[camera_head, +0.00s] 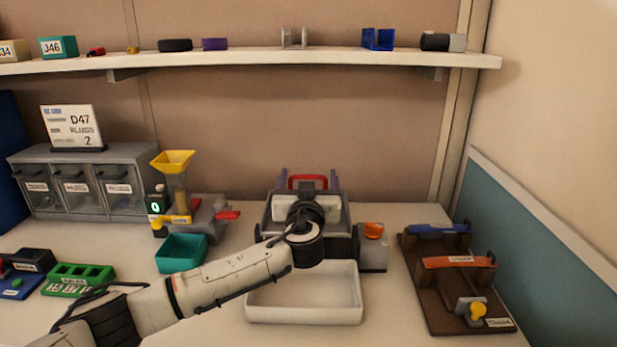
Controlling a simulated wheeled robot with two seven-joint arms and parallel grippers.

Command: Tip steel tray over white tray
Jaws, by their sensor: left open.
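The white tray (305,313) is a shallow, empty-looking rectangle on the table at the front centre. My left arm crosses its far left part. Behind it stands a grey unit (335,211) with a red handle (294,182) at the back; the steel tray seems to be part of this unit, but my arm hides its middle and I cannot tell its tilt. My left gripper (308,188) is open and reaches over the middle of the grey unit, pointing away; whether it touches anything is unclear. My right gripper is not in view.
A grey box with an orange knob (373,231) stands right of the unit. A brown fixture board (430,300) lies at the right by the wall. A teal bin (180,254), a yellow hopper (173,160) and a green block (78,280) are at left. A shelf (230,58) runs above.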

